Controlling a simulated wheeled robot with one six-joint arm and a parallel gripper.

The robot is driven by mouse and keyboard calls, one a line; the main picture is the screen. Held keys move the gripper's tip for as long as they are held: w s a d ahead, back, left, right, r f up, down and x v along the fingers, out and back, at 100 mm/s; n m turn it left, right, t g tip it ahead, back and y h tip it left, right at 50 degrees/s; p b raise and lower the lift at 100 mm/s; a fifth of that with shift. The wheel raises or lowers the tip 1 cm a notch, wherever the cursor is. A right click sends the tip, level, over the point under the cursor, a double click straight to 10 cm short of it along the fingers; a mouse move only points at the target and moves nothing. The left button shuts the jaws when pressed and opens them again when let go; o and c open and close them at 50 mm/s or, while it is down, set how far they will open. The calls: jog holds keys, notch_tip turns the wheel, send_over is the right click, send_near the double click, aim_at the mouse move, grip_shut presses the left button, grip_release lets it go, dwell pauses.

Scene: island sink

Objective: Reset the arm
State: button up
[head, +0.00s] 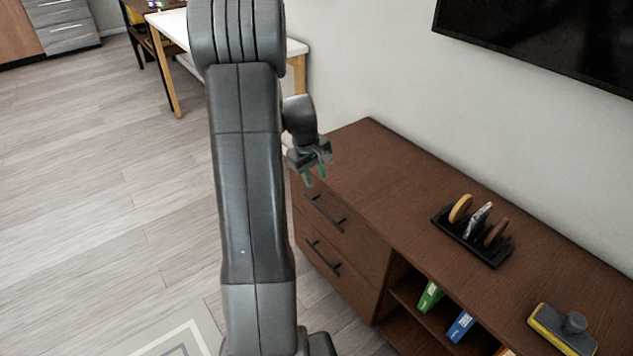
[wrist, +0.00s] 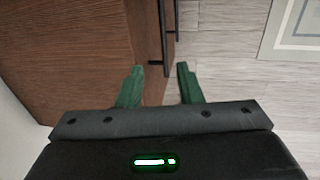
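My gripper (head: 315,178) hangs at the end of my raised arm, near the far left end of the brown cabinet (head: 375,150) in the head view. In the wrist view its two green fingers (wrist: 160,85) stand apart with nothing between them. My arm link covers much of the middle left of the head view.
On the cabinet top are a black rack (head: 472,240) with several round pieces and a yellow-and-grey brush-like item (head: 562,328). Books (head: 460,326) stand on the shelf below. A white table (head: 172,28) is at the back. A screen (head: 545,35) hangs on the wall. Floor at left is clear.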

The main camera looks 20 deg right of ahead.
aim_at(321, 210)
dwell(0.4)
jog(key=f+b, duration=0.1)
jog(key=f, duration=0.3)
jog(key=d+f+b, duration=0.1)
jog(key=f, duration=0.4)
jog(key=d+f+b, duration=0.1)
jog(key=f, duration=0.3)
jog(key=shift+w+d+f, duration=0.15)
jog(key=shift+w+f, duration=0.1)
jog(key=shift+w, duration=0.15)
jog(key=shift+s+a+r, duration=0.1)
jog(key=shift+a, duration=0.2)
jog(key=shift+d+r, duration=0.1)
